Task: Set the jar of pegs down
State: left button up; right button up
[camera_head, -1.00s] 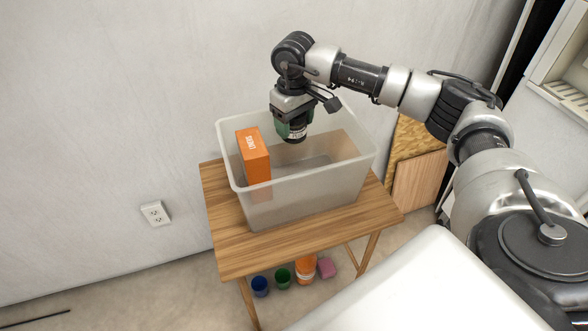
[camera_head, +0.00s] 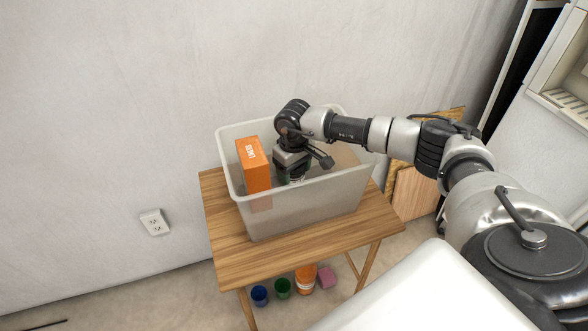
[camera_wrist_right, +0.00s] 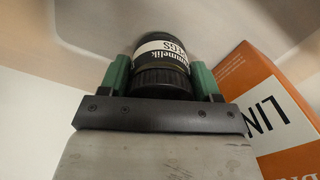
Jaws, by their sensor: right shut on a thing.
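The jar of pegs (camera_wrist_right: 162,62) is a dark jar with a white label, held between the green fingers of my right gripper (camera_wrist_right: 162,75) in the right wrist view. In the head view my right gripper (camera_head: 292,175) is down inside the translucent plastic bin (camera_head: 325,205), to the right of an orange box. The jar is mostly hidden there by the gripper and the bin wall. I cannot tell whether the jar touches the bin's floor. My left gripper is not in view.
The orange box (camera_head: 254,165) stands upright in the bin's left part, close to the gripper. The bin rests on a wooden table (camera_head: 232,250). A blue cup (camera_head: 260,295), a green cup (camera_head: 283,288), an orange jar (camera_head: 305,278) and a pink block (camera_head: 326,277) are on the floor below.

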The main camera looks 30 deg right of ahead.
jog(key=o, duration=1.2)
jog(key=shift+r, duration=0.1)
notch_tip(320, 180, up, 12)
jog(key=shift+f, duration=0.1)
